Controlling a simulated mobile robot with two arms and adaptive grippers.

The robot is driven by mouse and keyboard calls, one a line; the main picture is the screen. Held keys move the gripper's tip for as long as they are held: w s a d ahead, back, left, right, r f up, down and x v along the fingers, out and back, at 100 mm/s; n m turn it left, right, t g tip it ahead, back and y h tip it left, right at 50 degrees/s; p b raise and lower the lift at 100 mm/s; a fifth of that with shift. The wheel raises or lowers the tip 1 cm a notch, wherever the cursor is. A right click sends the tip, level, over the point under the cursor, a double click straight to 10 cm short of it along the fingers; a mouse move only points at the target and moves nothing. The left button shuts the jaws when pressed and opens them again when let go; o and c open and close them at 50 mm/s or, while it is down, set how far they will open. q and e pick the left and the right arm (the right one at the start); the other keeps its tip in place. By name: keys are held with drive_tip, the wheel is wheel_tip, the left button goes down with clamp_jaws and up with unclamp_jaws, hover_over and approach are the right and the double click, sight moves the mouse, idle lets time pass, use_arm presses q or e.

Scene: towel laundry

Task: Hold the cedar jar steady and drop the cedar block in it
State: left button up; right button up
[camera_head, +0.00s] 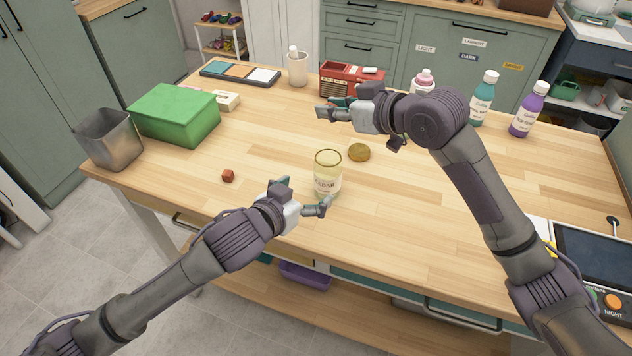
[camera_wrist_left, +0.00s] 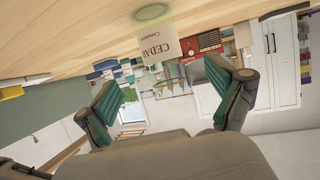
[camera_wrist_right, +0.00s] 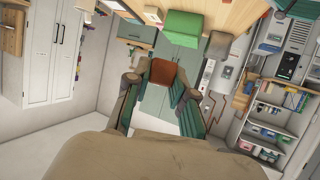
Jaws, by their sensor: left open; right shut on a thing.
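The cedar jar (camera_head: 327,168) is pale yellow glass with a CEDAR label and stands upright and open on the table. It also shows in the left wrist view (camera_wrist_left: 158,42). My left gripper (camera_head: 305,197) is open at the jar's near left side; whether it touches the glass is unclear. My right gripper (camera_head: 330,107) is raised behind the jar and shut on a reddish-brown block (camera_wrist_right: 167,73), seen between its fingers in the right wrist view. The held block is hard to make out in the head view. Another small reddish-brown cube (camera_head: 228,176) lies on the table left of the jar.
A round golden-brown lid (camera_head: 359,152) lies right of the jar. A green box (camera_head: 174,115) and grey metal bin (camera_head: 110,140) stand at the left. A red radio (camera_head: 350,78), white cup (camera_head: 297,68) and several bottles line the back. The wooden table (camera_head: 430,190) is clear at centre right.

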sight(328, 175)
use_arm(q)
drive_tip(key=x, duration=1.1)
drive_tip(key=shift+f, duration=0.1)
